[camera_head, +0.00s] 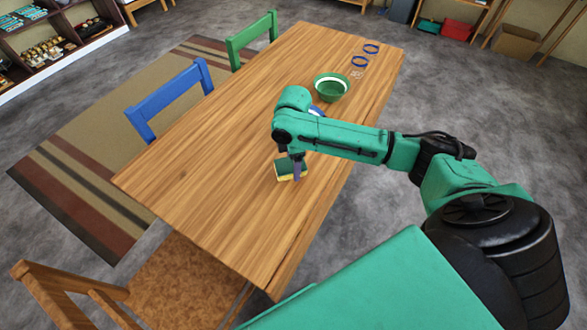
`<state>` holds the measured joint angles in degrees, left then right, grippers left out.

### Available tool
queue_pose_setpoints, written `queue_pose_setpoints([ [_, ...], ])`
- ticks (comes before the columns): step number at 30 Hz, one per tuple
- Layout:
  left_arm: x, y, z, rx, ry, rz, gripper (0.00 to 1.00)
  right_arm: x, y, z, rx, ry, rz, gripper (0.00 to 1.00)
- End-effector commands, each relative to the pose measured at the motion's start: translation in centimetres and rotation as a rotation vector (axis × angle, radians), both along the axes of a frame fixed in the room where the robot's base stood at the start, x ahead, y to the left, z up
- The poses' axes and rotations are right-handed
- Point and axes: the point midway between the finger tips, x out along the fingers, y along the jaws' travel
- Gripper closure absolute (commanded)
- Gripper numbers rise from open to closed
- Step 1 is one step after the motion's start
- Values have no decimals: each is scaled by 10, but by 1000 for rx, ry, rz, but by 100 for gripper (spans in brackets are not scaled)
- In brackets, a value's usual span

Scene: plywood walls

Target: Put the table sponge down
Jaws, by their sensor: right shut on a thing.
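The table sponge (285,171) is a small block with a dark green top and a yellow lower layer. It is at the table's right side, near the middle of its length. My right gripper (297,171) points down and is shut on the sponge. The sponge is at or just above the tabletop; I cannot tell whether it touches. The wooden table (190,170) runs from the lower left to the upper right. My left gripper is not in view.
A green bowl (332,87) stands on the table beyond my arm. A blue-rimmed item (316,111) is partly hidden by my arm. Blue rings (359,61) lie at the far end. Blue (170,95) and green (251,40) chairs stand along the left side. The near left tabletop is clear.

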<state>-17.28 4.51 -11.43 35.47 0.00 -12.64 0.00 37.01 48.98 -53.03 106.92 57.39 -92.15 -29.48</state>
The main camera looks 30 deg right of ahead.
Motion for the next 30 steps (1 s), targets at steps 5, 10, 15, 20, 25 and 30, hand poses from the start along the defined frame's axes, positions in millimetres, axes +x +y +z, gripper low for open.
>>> queue_pose_setpoints([
  [5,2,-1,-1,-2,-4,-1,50,-1,0,-28,0,2,-1,81],
  [10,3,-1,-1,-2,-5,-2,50,0,0,-28,0,1,-1,81],
  [15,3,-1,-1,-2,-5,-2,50,0,0,-30,0,1,-1,9],
  [20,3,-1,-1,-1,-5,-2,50,0,0,-29,0,1,-1,0],
  [25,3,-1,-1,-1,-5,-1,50,0,0,-25,0,0,-1,0],
  [30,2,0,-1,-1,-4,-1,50,1,0,6,1,-4,-1,0],
])
